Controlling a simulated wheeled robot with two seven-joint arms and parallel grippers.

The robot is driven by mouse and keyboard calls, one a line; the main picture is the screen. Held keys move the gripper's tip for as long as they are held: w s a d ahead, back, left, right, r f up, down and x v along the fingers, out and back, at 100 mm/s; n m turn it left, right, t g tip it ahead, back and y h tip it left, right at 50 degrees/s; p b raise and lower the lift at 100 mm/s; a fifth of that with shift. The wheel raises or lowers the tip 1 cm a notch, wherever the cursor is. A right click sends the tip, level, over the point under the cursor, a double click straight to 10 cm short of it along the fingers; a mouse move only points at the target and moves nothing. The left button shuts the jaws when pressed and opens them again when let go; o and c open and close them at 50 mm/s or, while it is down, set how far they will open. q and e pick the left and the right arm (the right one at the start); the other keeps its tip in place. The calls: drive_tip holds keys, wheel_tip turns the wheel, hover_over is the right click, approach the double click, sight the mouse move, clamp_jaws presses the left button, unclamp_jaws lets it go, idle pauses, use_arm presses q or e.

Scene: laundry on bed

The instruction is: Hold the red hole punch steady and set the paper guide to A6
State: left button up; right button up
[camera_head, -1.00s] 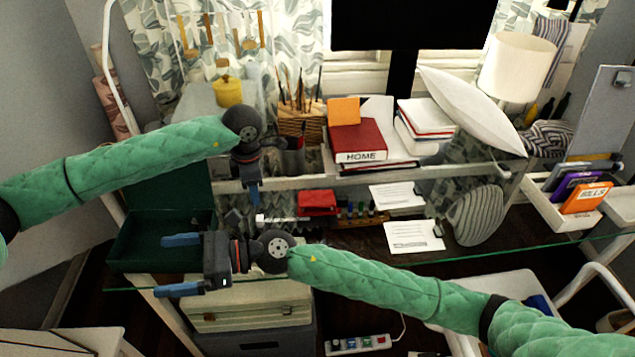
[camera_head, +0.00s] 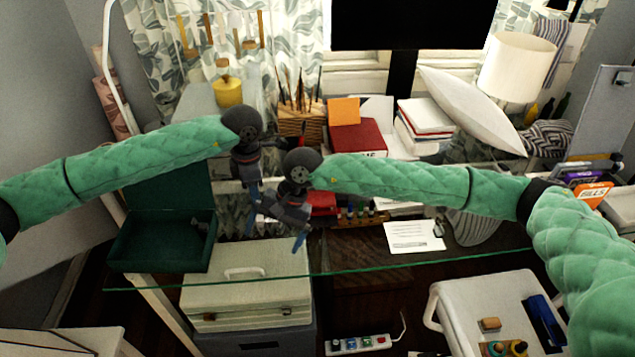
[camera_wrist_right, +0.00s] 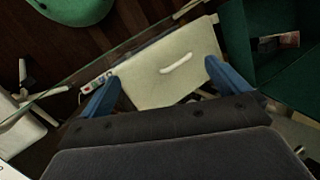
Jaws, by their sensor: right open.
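The red hole punch (camera_head: 322,203) is on the glass desk in the head view, partly covered by my right gripper and forearm. Its paper guide cannot be made out. My left gripper (camera_head: 253,192) points down to the left of the punch; its fingertips are partly hidden by the right gripper, so its opening is unclear. My right gripper (camera_head: 275,236) is just left of and in front of the punch, fingers pointing down, open and empty. In the right wrist view its two blue fingers (camera_wrist_right: 162,72) are spread apart, with no punch in sight.
A green open box (camera_head: 125,245) lies left. A cream case (camera_head: 245,285) is beneath the glass edge.

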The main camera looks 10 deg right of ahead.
drive_tip(key=w+d+r+h, duration=0.1)
drive_tip(key=w+d, duration=0.2)
drive_tip(key=d, duration=0.1)
drive_tip(key=w+d+r+n+t+h, duration=0.1)
drive_tip(key=w+d+r+h, duration=0.1)
drive_tip(key=w+d, duration=0.1)
drive_tip(key=w+d+r+n+t+h, duration=0.1)
drive_tip(key=w+d+r+h, duration=0.1)
drive_tip(key=w+d, duration=0.2)
drive_tip(key=shift+w+d, duration=0.35)
drive_tip(key=shift+w, duration=0.2)
drive_tip(key=shift+f, duration=3.8)
use_arm(q)
drive_tip(key=shift+o, duration=0.4)
use_arm(e)
drive_tip(key=c, duration=1)
use_arm(q)
drive_tip(key=n+t, duration=0.5)
drive_tip(key=n, duration=1)
approach(259, 220)
drive_tip(key=shift+n+g, duration=0.3)
drive_tip(key=shift+n, duration=0.1)
drive_tip(key=x, duration=0.9)
drive_tip(key=shift+w, duration=0.3)
